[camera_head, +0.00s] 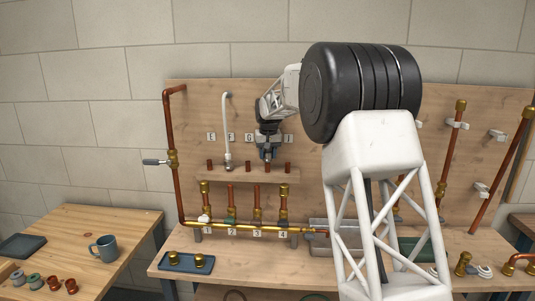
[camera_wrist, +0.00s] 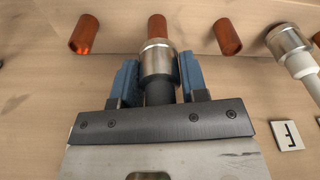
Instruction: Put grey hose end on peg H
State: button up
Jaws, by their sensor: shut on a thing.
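My gripper (camera_wrist: 158,80) is shut on the grey hose end, a silver metal collar (camera_wrist: 158,58) with a dark grey part below it. In the head view my gripper (camera_head: 268,152) is over the peg shelf, fourth peg from the left. Peg H, a copper stub (camera_wrist: 157,27), shows just beyond the collar, in line with it. I cannot tell whether the collar is around the peg or just short of it. In the head view the label of this peg is hidden behind my gripper.
A white hose (camera_head: 227,125) sits on the peg at label F, with its metal end (camera_wrist: 288,40) on the right of the wrist view. Bare copper pegs (camera_wrist: 228,37) (camera_wrist: 84,35) stand on both sides of the held end. Copper pipes and valves (camera_head: 231,198) stand below the shelf (camera_head: 220,175).

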aim_at(267, 163)
jog(key=shift+f, duration=2.15)
dwell(0.5)
jog(key=o, duration=1)
jog(key=shift+r, duration=0.1)
jog(key=shift+s+d+r, duration=0.1)
jog(key=shift+s+r, duration=0.1)
jog(key=shift+r, duration=1.05)
jog(key=shift+s+r, duration=0.2)
jog(key=shift+r, duration=1.1)
jog(key=shift+s+d+r, duration=0.1)
jog(key=shift+s+r, duration=0.1)
jog(key=shift+r, duration=1.05)
jog(key=shift+r, duration=0.15)
jog(key=shift+r, duration=2.85)
